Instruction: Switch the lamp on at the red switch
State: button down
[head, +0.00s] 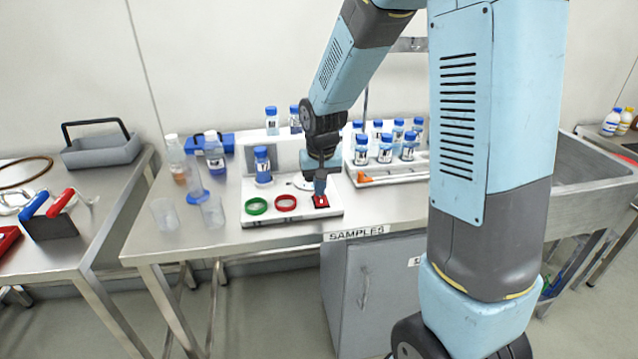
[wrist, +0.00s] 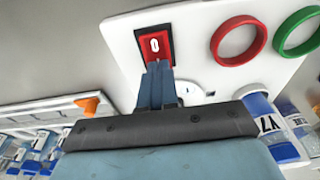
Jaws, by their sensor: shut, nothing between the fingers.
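The red switch (wrist: 154,43) is a small red rocker with a white mark in a black frame, set in a white board (wrist: 195,20). In the head view the switch (head: 321,201) sits near the right front corner of the board (head: 300,219). My gripper (wrist: 157,68) is shut and empty, its fingertips right at the edge of the switch in the wrist view. I cannot tell whether they touch it. In the head view my gripper (head: 320,186) points down just above the switch and hides part of it. I cannot make out a lamp.
A green ring (head: 256,206) and a red ring (head: 286,202) lie left of the switch. A blue-capped bottle (head: 262,165) stands behind them. A rack of several bottles (head: 390,178) stands to the right, with an orange piece (head: 366,176) at its front. Clear beakers (head: 165,213) stand left.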

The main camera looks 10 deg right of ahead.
jog(key=shift+w+d+f, duration=0.15)
jog(key=shift+d, duration=0.15)
jog(key=shift+a, duration=0.25)
jog(key=shift+s, duration=0.2)
jog(key=shift+s+r, duration=0.25)
jog(key=shift+s, duration=0.45)
notch_tip(320, 180, up, 14)
jog(key=s, duration=0.2)
dwell(0.3)
jog(key=shift+a+f, duration=0.1)
jog(key=shift+f, duration=0.05)
